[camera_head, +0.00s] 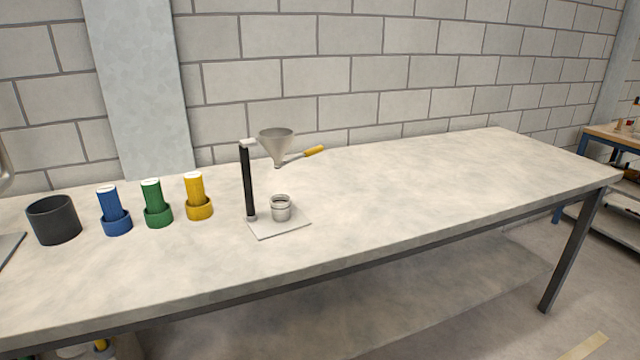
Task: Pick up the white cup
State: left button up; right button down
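A small white-grey cup (281,208) stands upright on a light square base plate (268,232). A black post (248,184) rises from the plate's left side. A grey metal funnel (277,145) is held at the post's top, above the cup, with a yellow-ended handle (314,151) reaching to the right. Neither of my grippers shows in this view, and nothing touches the cup.
Blue (114,212), green (154,204) and yellow (197,197) tubes stand in matching holders left of the funnel stand. A dark open container (54,220) is at the far left. The right half of the table (440,190) is clear. A block wall stands behind.

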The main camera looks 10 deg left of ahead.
aim_at(281, 208)
jog(key=u, duration=0.55)
jog(key=k, duration=0.6)
jog(key=u, duration=1.05)
jog(key=i, duration=1.3)
jog(key=z, duration=0.7)
